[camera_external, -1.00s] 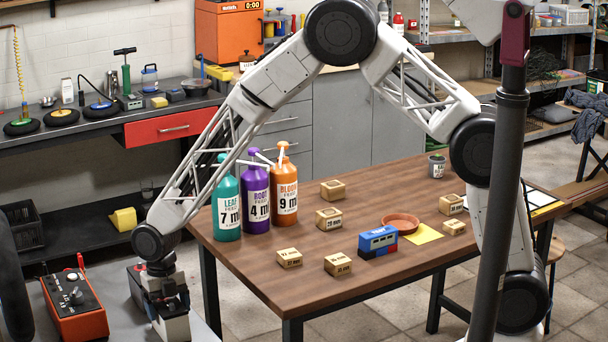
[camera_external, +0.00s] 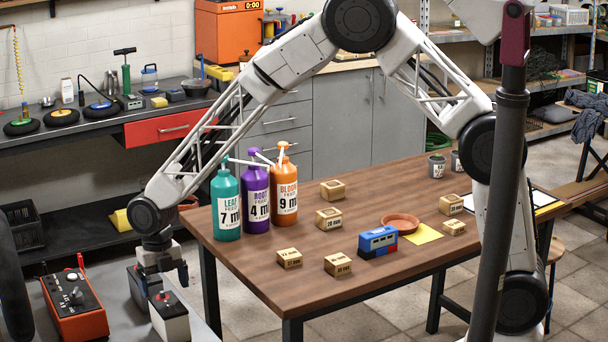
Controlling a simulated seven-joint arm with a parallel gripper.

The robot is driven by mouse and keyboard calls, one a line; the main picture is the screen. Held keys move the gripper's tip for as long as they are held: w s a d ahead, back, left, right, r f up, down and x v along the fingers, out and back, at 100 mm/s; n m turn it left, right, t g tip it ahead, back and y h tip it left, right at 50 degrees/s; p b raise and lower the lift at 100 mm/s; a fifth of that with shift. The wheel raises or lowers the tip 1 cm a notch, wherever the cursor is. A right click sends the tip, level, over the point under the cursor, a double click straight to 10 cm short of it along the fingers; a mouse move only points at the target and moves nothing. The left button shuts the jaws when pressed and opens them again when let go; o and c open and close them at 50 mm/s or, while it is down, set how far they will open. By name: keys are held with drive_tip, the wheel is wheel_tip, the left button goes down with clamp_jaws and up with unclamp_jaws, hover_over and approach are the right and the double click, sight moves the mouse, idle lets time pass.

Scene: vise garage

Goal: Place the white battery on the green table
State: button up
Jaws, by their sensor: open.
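The white battery (camera_external: 170,328), with a dark top, stands upright on a grey surface (camera_external: 215,330) at the lower left. My gripper (camera_external: 165,284) is above it, slightly to the left, pointing down. It is open and appears empty and apart from the battery. A dark finger shows at its right side; the other finger is hard to make out. I see no table that is clearly green; the large table (camera_external: 255,278) has a brown wooden top.
A dark battery (camera_external: 138,288) stands behind the white one, close to my gripper. An orange charger box (camera_external: 75,308) is to the left. The brown table holds pump bottles (camera_external: 256,198), several small wooden boxes, a blue block (camera_external: 378,243) and a terracotta dish (camera_external: 400,223).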

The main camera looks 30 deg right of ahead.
sight(166, 300)
wheel_tip(166, 300, up, 6)
drive_tip(key=shift+w, duration=0.35)
idle(0.9)
drive_tip(key=d+r+m+t, duration=0.1)
drive_tip(key=d+r+m, duration=0.45)
drive_tip(key=d, duration=0.55)
drive_tip(key=s+d+r+m, duration=0.1)
drive_tip(key=d+r+m, duration=0.5)
drive_tip(key=d, duration=0.5)
drive_tip(key=d+r+m+t, duration=0.1)
drive_tip(key=d+r+m, duration=0.5)
drive_tip(key=d, duration=0.5)
drive_tip(key=s+d+r+m+t, duration=0.1)
drive_tip(key=s+d+r+m, duration=0.1)
drive_tip(key=s+d+m, duration=0.7)
drive_tip(key=s+d+r+m+t, duration=0.1)
drive_tip(key=s+d+r+m, duration=0.1)
drive_tip(key=s+d+m, duration=0.7)
drive_tip(key=s+d, duration=0.5)
drive_tip(key=d, duration=0.2)
drive_tip(key=shift+r+m, duration=0.15)
drive_tip(key=shift+m, duration=0.2)
